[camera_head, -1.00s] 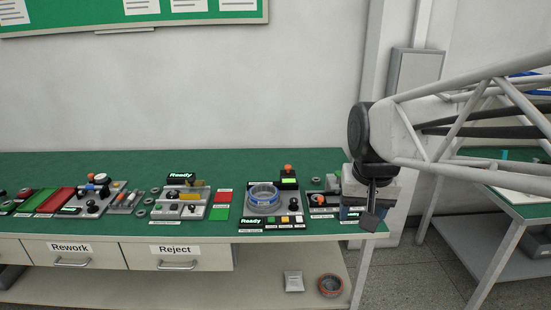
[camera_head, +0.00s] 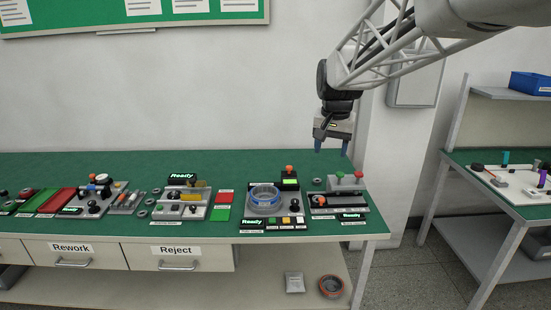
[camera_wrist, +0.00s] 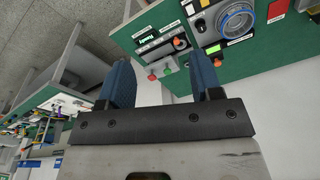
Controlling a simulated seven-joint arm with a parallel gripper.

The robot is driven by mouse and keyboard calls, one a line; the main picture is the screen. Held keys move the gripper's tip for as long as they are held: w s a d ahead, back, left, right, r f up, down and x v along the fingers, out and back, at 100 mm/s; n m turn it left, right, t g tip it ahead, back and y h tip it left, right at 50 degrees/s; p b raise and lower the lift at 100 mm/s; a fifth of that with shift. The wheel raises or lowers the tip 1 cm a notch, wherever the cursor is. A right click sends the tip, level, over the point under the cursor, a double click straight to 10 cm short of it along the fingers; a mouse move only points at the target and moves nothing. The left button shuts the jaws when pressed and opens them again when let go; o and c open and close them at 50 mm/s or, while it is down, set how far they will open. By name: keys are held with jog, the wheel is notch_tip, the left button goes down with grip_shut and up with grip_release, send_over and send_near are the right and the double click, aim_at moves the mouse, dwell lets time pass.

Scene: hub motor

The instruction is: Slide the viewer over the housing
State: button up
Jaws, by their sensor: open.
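My gripper (camera_head: 331,147) is open and empty, with two blue fingers, in the air above the right end of the green bench. In the wrist view its fingers (camera_wrist: 163,80) stand wide apart with nothing between them. A round grey housing with a blue ring (camera_head: 263,194) sits on a grey fixture, below and left of my gripper; it also shows at the top right of the wrist view (camera_wrist: 235,20). A fixture with a long black bar (camera_head: 338,199) and red and green knobs lies below my gripper. I cannot tell surely which part is the viewer.
More fixtures (camera_head: 183,201) and red and green pads (camera_head: 222,205) fill the bench to the left. A small post with an orange-red button (camera_head: 289,170) stands behind the housing. A second table (camera_head: 505,188) with loose parts stands at the right. The air around my gripper is free.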

jog(key=w+a+f+m, duration=0.1)
jog(key=w+a+f, duration=0.1)
jog(key=w, duration=1.2)
jog(key=m+g, duration=0.2)
jog(key=m, duration=0.2)
send_over(289, 179)
jog(key=w, duration=0.5)
jog(key=f, duration=1.9)
jog(key=shift+s+d+f, duration=0.15)
jog(key=shift+s, duration=0.05)
jog(key=shift+f, duration=0.15)
jog(key=shift+f, duration=3.75)
